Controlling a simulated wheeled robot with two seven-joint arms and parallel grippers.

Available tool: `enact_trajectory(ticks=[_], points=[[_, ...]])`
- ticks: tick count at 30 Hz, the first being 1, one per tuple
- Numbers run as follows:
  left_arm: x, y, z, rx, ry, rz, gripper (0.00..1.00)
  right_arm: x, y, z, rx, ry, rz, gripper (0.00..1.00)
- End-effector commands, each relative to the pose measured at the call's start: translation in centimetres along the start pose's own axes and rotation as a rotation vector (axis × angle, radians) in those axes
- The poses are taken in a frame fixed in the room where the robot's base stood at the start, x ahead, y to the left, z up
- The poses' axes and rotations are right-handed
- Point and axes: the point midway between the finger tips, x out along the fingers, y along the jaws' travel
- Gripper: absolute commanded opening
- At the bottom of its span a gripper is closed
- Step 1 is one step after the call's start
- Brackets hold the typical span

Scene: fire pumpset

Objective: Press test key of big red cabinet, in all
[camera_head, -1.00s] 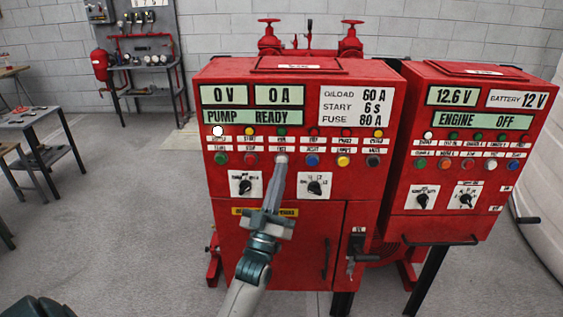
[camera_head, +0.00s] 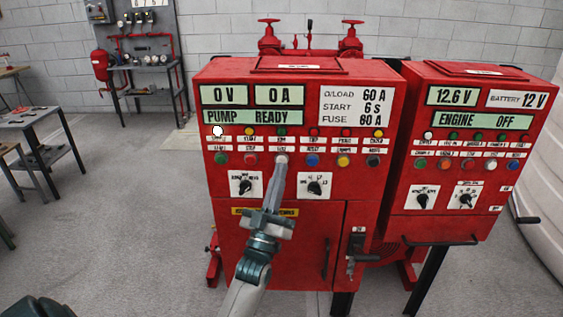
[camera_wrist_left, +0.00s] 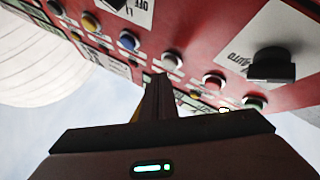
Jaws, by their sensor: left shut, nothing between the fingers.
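The big red cabinet (camera_head: 297,105) stands in the middle of the head view, with displays reading 0 V, 0 A and PUMP READY. A white key (camera_head: 282,159) sits in its lower row of buttons, between a red one and a blue one. My left gripper (camera_head: 279,172) is shut and empty, its fingertips just below or at the white key. In the left wrist view the fingers (camera_wrist_left: 158,90) point up at the panel, near the white key (camera_wrist_left: 172,62). I cannot tell whether they touch it. My right gripper is not in view.
A smaller red cabinet (camera_head: 467,150) reading ENGINE OFF stands close on the right, with a black handle bar below. Two rotary switches (camera_head: 315,186) sit under the buttons, near my gripper. A bench (camera_head: 40,138) stands far left. The floor between is clear.

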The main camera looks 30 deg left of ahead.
Motion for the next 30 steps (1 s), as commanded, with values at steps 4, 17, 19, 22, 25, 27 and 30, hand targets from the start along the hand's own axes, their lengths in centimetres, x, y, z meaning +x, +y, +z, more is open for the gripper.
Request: enact_trajectory(ticks=[4,17,19,22,25,27,30], points=[[0.26,-0.19,0.19,0.000,0.000,0.000,0.00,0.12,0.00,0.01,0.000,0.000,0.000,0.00],[0.60,-0.42,0.39,0.000,0.000,0.000,0.00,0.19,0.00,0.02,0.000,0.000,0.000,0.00],[0.60,-0.42,0.39,0.000,0.000,0.000,0.00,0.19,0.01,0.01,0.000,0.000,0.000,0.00],[0.61,-0.43,0.41,0.000,0.000,0.000,0.00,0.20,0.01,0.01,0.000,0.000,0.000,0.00],[0.65,-0.46,0.44,0.000,0.000,0.000,0.00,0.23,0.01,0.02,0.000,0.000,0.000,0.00],[0.69,-0.49,0.47,0.000,0.000,0.000,0.00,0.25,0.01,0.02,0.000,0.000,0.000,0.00],[0.75,-0.54,0.53,0.000,0.000,0.000,0.00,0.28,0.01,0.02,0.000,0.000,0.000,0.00]])
